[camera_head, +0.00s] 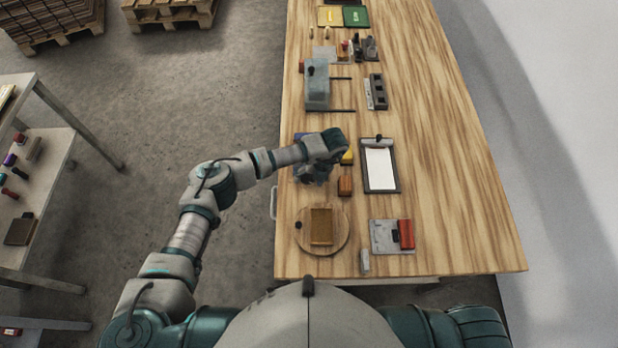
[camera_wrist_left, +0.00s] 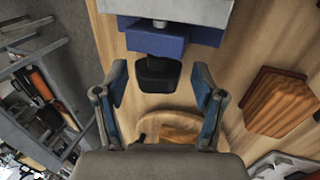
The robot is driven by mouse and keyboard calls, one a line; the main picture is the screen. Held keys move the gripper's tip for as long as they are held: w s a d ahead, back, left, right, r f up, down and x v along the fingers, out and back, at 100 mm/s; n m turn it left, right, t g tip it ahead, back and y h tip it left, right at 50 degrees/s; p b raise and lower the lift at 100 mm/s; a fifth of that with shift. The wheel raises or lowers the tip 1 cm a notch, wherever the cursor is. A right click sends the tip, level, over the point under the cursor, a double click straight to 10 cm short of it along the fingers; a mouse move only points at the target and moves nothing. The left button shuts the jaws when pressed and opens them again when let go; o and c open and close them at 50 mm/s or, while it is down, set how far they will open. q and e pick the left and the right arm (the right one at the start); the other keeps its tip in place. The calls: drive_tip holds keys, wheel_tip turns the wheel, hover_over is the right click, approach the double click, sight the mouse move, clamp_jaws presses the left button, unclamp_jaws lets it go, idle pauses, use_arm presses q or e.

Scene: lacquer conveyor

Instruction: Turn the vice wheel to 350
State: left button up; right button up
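In the left wrist view a blue body (camera_wrist_left: 150,38) with a grey top part shows at the top, and a dark rounded knob (camera_wrist_left: 158,74) on a short shaft sticks out of it toward me. These look like the vice and its wheel; no scale reading is legible. My left gripper (camera_wrist_left: 160,84) is open, its two blue-padded fingers on either side of the knob in the picture, with gaps; whether they reach its depth I cannot tell. In the head view my left gripper (camera_head: 314,172) hangs over the table's left side and hides most of the vice. My right gripper is not in view.
The wooden table (camera_head: 440,180) is clear on its right side. Near the gripper are an orange-brown block (camera_head: 345,187), a clipboard (camera_head: 380,168) and a round board (camera_head: 338,235) holding a brown block. A grey device with rods (camera_head: 317,85) stands farther back.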

use_arm(q)
drive_tip(key=v, duration=1.2)
drive_tip(key=shift+w+d+f, duration=0.1)
drive_tip(key=shift+d, duration=0.05)
